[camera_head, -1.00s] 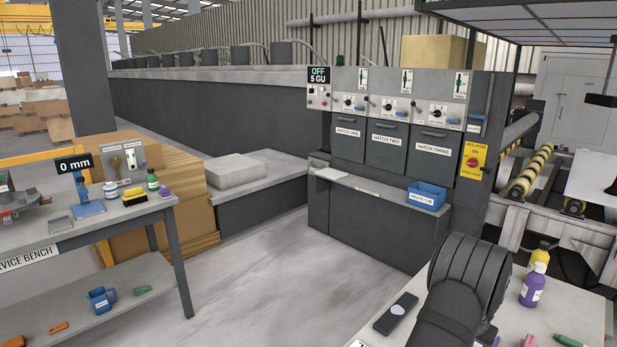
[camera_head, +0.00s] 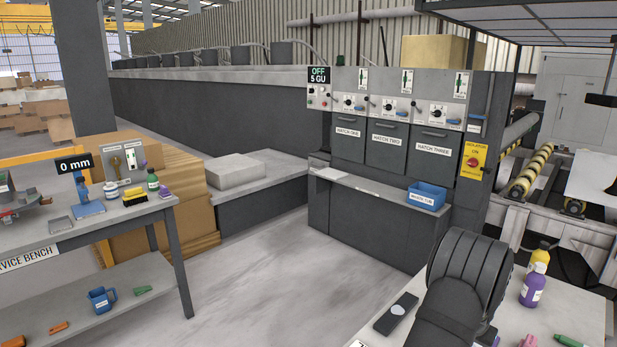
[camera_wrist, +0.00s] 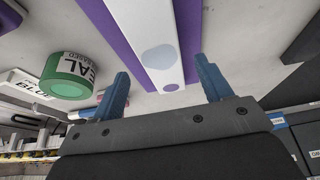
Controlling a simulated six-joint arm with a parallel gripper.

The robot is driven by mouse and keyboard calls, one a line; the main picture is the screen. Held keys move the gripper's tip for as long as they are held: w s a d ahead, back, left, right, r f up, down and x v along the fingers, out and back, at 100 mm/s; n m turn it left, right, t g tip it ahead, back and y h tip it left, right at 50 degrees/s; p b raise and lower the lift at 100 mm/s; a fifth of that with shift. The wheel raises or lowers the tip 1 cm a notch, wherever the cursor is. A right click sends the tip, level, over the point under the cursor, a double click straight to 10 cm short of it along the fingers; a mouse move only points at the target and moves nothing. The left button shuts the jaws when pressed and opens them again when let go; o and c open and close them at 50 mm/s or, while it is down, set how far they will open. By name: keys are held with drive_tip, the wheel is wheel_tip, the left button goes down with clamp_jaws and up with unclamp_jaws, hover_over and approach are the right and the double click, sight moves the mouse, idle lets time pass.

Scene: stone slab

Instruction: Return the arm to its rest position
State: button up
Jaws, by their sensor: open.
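My gripper (camera_wrist: 163,95) shows in the wrist view with its two blue fingers spread wide apart and nothing held between them. A purple and white object (camera_wrist: 150,40) lies beyond the fingers, apart from them as far as I can tell. In the head view my dark arm (camera_head: 465,285) is folded at the lower right, above a pale table. The gripper itself is hidden there.
The pale table (camera_head: 535,318) holds a purple bottle (camera_head: 533,287), a yellow bottle (camera_head: 540,256) and a dark handheld device (camera_head: 396,313). A blue tub (camera_head: 427,195) sits on the hatch ledge. Floor between the benches is clear.

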drive_tip(key=v, duration=0.9)
drive_tip(key=x, duration=1.3)
drive_tip(key=shift+s+a, duration=0.1)
drive_tip(key=r, duration=0.3)
drive_tip(key=s+r, duration=0.1)
drive_tip(key=r, duration=0.1)
drive_tip(key=shift+d+r, duration=0.15)
drive_tip(key=shift+d, duration=0.05)
drive_tip(key=s+d+r, duration=0.3)
drive_tip(key=s+r, duration=0.3)
drive_tip(key=s, duration=0.4)
drive_tip(key=w+a+f, duration=0.2)
drive_tip(key=w+a, duration=0.2)
drive_tip(key=w, duration=0.2)
drive_tip(key=w+a+f, duration=0.3)
drive_tip(key=w+a, duration=0.1)
drive_tip(key=w, duration=0.3)
drive_tip(key=w+a+f, duration=0.3)
drive_tip(key=w+a, duration=0.2)
drive_tip(key=w, duration=0.2)
drive_tip(key=shift+w, duration=0.2)
drive_tip(key=shift+w+a+f, duration=0.15)
drive_tip(key=shift+w+f, duration=0.1)
drive_tip(key=shift+f, duration=0.3)
